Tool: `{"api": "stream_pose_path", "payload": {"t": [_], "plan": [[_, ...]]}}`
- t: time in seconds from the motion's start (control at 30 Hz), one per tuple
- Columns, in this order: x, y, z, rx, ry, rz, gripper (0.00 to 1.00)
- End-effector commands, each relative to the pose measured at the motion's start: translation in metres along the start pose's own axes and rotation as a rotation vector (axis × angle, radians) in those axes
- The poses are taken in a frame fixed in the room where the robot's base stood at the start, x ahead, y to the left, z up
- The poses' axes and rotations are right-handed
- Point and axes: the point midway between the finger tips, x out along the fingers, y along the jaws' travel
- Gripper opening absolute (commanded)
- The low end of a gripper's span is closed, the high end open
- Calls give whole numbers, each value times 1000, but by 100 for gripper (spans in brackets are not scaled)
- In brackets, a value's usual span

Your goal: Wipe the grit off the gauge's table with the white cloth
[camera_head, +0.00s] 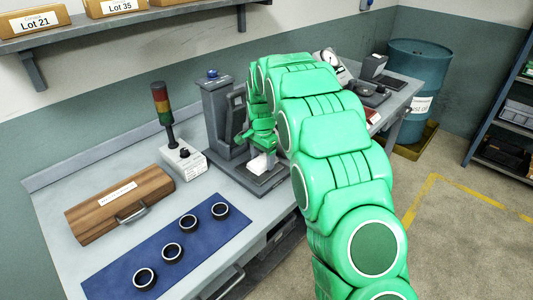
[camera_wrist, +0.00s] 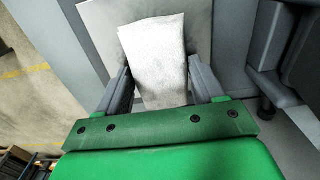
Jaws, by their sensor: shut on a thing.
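My gripper (camera_head: 262,150) is over the grey machine on the bench, pointing down. It is shut on the white cloth (camera_head: 261,164), which hangs between its two grey fingers. The cloth also shows in the wrist view (camera_wrist: 156,62), between the fingers, over a light grey plate (camera_wrist: 98,22). In the head view the cloth is low over or touching the dark base plate (camera_head: 272,182) of the machine; I cannot tell which. I take this machine, with its grey column (camera_head: 217,105), to be the gauge. I cannot make out any grit.
A signal tower (camera_head: 163,103) on a white box stands left of the machine. A wooden case (camera_head: 120,204) and a blue mat (camera_head: 150,246) with several dark rings lie front left. More instruments stand behind my arm, with a blue drum (camera_head: 418,72) beyond.

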Motion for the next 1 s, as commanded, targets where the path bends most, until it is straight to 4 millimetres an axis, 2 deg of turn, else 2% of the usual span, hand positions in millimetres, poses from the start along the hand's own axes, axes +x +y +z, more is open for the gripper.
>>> {"api": "stream_pose_path", "payload": {"t": [0.33,0.8,1.0], "plan": [[0,1,34,-1,-3,4,35],[0,1,62,-1,-3,2,35],[0,0,44,0,-3,1,35]]}}
